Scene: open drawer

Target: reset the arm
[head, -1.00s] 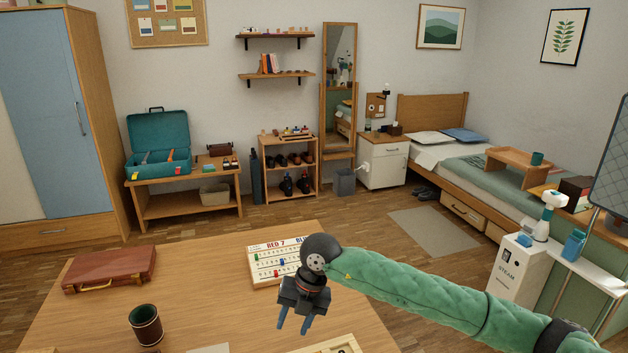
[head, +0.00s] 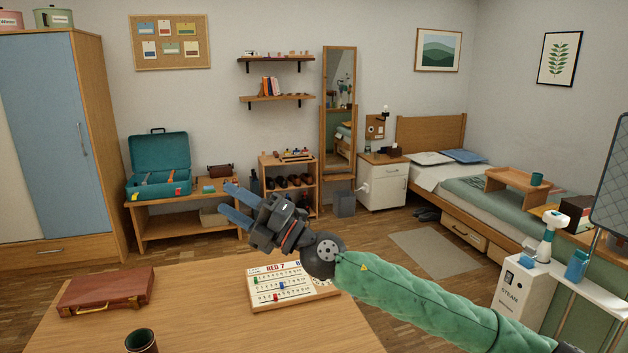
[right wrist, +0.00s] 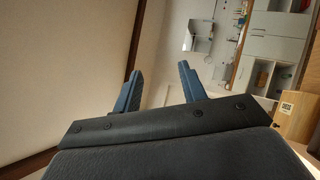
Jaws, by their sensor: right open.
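My right gripper (head: 232,203) is raised above the far part of the wooden table (head: 190,320), with its blue fingers pointing to the upper left. Its green padded arm (head: 430,305) comes in from the lower right. The fingers are open and empty; in the right wrist view the two blue fingers (right wrist: 158,88) stand wide apart with nothing between them. That view is tilted and shows pale surfaces and shelves beyond the fingers. My left gripper is not in view.
On the table lie a red-brown case (head: 105,290), a dark cup (head: 141,341) at the front edge of the picture, and a white scoreboard (head: 285,285) below my right wrist. A teal open case (head: 160,165) sits on a bench behind. The table's middle is clear.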

